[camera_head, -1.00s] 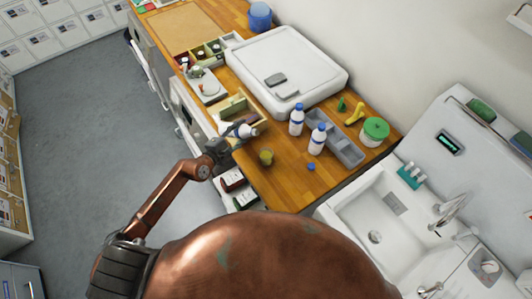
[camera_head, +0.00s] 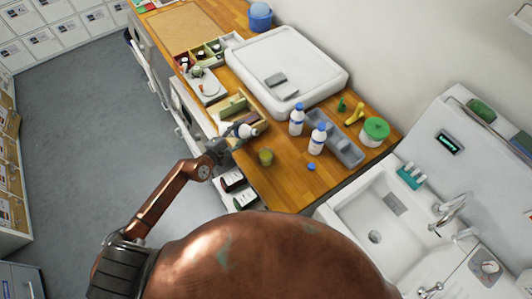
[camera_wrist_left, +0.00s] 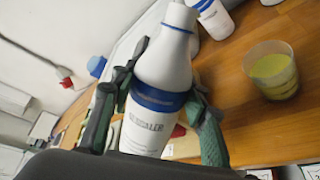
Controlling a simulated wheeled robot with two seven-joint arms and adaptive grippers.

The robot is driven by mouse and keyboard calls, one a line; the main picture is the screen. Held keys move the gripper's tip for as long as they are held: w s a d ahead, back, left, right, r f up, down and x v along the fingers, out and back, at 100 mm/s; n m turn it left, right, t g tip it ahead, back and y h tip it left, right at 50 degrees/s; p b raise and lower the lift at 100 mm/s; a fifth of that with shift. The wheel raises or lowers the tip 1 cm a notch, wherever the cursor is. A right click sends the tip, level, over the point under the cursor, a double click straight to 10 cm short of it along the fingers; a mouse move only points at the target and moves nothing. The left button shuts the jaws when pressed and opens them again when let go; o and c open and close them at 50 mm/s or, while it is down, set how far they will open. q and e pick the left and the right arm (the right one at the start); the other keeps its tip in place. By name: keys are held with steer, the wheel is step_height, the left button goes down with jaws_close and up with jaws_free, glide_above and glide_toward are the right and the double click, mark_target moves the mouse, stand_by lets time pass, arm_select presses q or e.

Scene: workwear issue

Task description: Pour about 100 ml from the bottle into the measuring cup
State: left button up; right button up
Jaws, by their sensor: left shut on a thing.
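My left gripper (camera_head: 228,144) is shut on a white bottle (camera_head: 245,131) with a blue band, near the front edge of the wooden counter. No stream shows. My right gripper is out of view.
Two white bottles with blue caps (camera_head: 296,120) (camera_head: 317,139) and a loose blue cap (camera_head: 311,167) stand or lie right of the cup. Behind are a grey tray (camera_head: 346,152), a green-lidded tub (camera_head: 375,130) and a large white box (camera_head: 290,60). A sink (camera_head: 380,215) is right.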

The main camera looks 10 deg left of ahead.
mark_target(240, 130)
arm_select(q)
steer(key=shift+r, duration=0.15)
